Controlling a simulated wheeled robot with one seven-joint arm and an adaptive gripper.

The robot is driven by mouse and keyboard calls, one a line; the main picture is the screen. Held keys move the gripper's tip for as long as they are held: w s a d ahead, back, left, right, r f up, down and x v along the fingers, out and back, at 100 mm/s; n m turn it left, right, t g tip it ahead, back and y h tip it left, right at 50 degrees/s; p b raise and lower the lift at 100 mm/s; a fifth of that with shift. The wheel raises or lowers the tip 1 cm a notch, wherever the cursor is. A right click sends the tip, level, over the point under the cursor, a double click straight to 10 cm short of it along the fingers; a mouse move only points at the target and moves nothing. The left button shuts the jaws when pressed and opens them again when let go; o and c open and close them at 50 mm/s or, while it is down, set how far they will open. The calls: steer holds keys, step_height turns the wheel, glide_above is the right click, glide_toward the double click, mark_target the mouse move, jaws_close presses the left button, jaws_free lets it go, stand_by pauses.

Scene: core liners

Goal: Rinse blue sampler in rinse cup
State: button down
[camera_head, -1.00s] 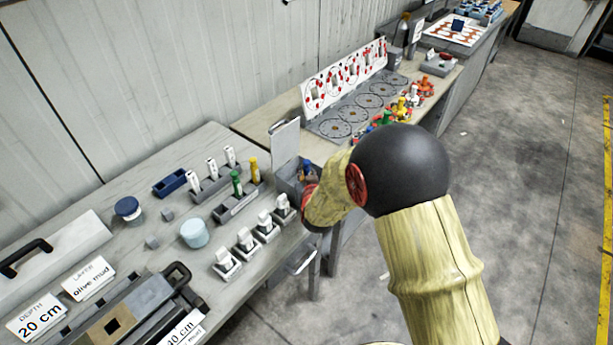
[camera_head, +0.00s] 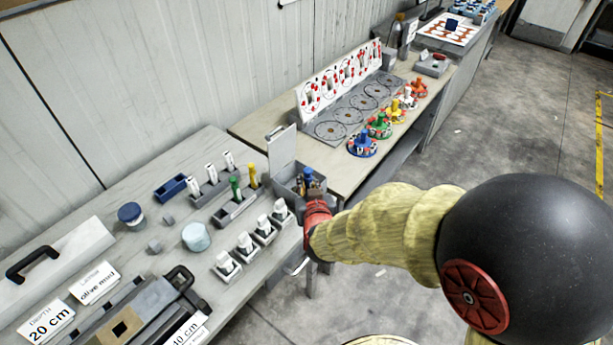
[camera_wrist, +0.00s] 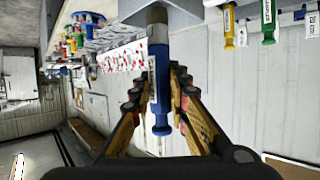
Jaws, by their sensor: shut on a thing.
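The blue sampler (camera_wrist: 161,85) is between the fingers of my gripper (camera_wrist: 160,100) in the wrist view, its tip capped with a brownish end. In the head view its blue top (camera_head: 308,174) shows at my gripper (camera_head: 313,190), beside or over the grey box with a raised lid (camera_head: 283,150). Whether the tip is inside the box cannot be told. A pale blue cup (camera_head: 196,237), possibly the rinse cup, stands on the near table to the left, apart from my gripper. A blue-topped jar (camera_head: 131,214) stands further left.
White-topped vials (camera_head: 246,243) stand in holders close to my gripper. A core tray (camera_head: 130,320) lies at the near left. Coloured pieces (camera_head: 380,124) line the farther table.

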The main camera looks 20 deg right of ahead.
steer(key=w+a+n+g+y+p, duration=0.1)
steer(key=w+a+n+y+p, duration=0.15)
steer(key=a, duration=1.55)
steer(key=w+a+n+y+p, duration=0.1)
steer(key=a+n+y+p, duration=0.2)
steer(key=a, duration=1.5)
steer(key=shift+y, duration=0.65)
steer(key=shift+w+d+f+b, duration=0.1)
steer(key=shift+f+b, duration=2.05)
steer(key=shift+f, duration=0.45)
steer(key=shift+d+f+b, duration=0.1)
steer(key=shift+f+b, duration=2.05)
steer(key=shift+f, duration=0.45)
steer(key=shift+f+b, duration=0.6)
steer(key=shift+f, duration=0.05)
